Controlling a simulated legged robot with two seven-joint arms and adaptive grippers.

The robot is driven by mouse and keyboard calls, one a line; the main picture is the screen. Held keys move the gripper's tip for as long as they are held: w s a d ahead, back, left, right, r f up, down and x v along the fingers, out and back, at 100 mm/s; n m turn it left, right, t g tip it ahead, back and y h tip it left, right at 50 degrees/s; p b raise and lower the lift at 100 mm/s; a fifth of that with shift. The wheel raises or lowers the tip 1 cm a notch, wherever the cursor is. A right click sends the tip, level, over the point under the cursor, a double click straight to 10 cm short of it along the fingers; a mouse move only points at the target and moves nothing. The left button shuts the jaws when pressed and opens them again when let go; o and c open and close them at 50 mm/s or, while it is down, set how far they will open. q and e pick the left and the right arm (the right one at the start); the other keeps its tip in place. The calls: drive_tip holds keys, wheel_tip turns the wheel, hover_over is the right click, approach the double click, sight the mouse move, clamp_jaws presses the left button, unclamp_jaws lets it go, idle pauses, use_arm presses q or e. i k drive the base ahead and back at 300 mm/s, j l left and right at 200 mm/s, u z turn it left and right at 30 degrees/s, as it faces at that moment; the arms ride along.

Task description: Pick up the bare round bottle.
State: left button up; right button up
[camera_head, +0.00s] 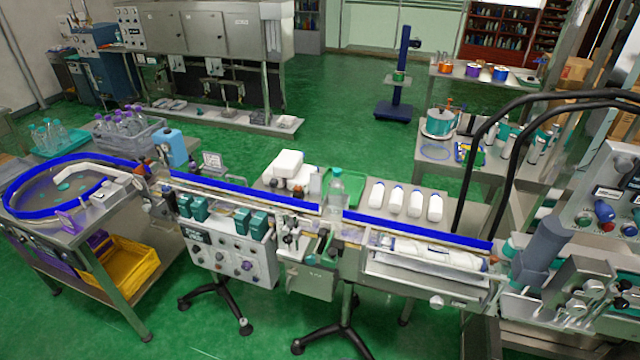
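A clear round bottle with a teal cap (336,188) stands upright at the middle of the conveyor line, near the gap between the two blue-railed sections. I see no label or sleeve on it, but it is small in the picture. Its lower end is partly hidden by the conveyor fittings. I cannot make out either of my grippers in the head view, and nothing is seen touching the bottle.
Blue guide rails (420,231) run beside the bottle. Black hoses (484,130) arch at the right. A grey crate (128,134) holds purple-capped bottles at the left.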

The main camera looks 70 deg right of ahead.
sight(336, 186)
drive_tip(key=z, duration=0.4)
drive_tip(key=i+z, duration=0.1)
drive_tip(key=z, duration=0.35)
drive_tip(key=j+z, duration=0.1)
drive_tip(key=z, duration=0.3)
drive_tip(key=i+z, duration=0.1)
drive_tip(key=z, duration=0.3)
drive_tip(key=j+z, duration=0.1)
drive_tip(key=z, duration=0.35)
